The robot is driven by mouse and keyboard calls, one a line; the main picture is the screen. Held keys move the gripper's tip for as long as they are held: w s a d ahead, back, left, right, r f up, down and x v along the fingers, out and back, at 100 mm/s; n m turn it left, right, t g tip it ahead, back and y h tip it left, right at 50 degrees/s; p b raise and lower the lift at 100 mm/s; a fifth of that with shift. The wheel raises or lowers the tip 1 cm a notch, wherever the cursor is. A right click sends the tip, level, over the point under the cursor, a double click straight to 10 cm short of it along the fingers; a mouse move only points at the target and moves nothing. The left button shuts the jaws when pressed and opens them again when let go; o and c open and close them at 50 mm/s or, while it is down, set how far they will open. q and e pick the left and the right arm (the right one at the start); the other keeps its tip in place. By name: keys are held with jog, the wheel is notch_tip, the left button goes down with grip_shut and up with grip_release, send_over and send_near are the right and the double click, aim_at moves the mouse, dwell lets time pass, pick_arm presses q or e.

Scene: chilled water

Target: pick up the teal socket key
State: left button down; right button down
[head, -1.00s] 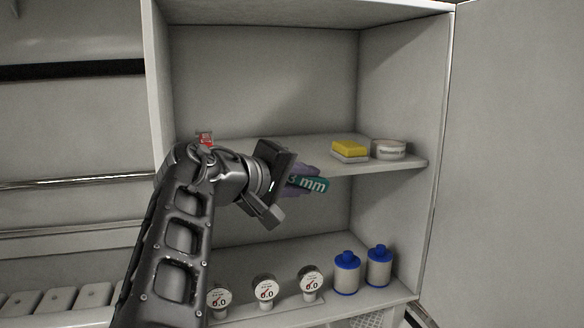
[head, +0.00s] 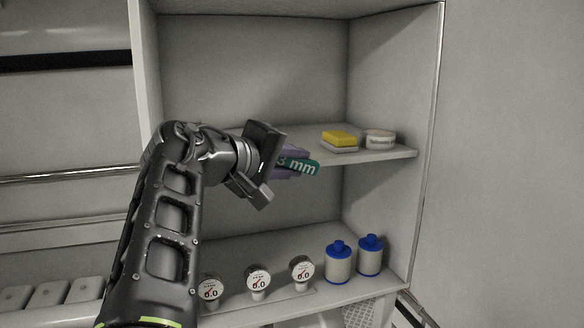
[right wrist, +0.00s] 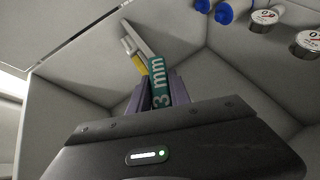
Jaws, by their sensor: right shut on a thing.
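The teal socket key (head: 299,165) carries white lettering that reads "3 mm" in the part that shows. My right gripper (head: 288,163) is shut on it, with purple fingers on both sides. In the head view they are in front of the cabinet's middle shelf, near its front edge. In the right wrist view the key (right wrist: 158,84) stands up between the fingers (right wrist: 157,95), and its lower end is hidden by the gripper body. My left gripper does not show.
On the middle shelf (head: 385,151) are a yellow and white sponge (head: 339,139) and a round white tin (head: 379,138). On the lower shelf stand several dial gauges (head: 258,279) and two blue-capped bottles (head: 338,263) (head: 370,255).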

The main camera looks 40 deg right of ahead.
notch_tip(320, 180, up, 9)
jog(key=shift+f+p, duration=0.2)
jog(key=shift+p, duration=0.7)
jog(key=c, duration=1.7)
grip_release()
grip_shut()
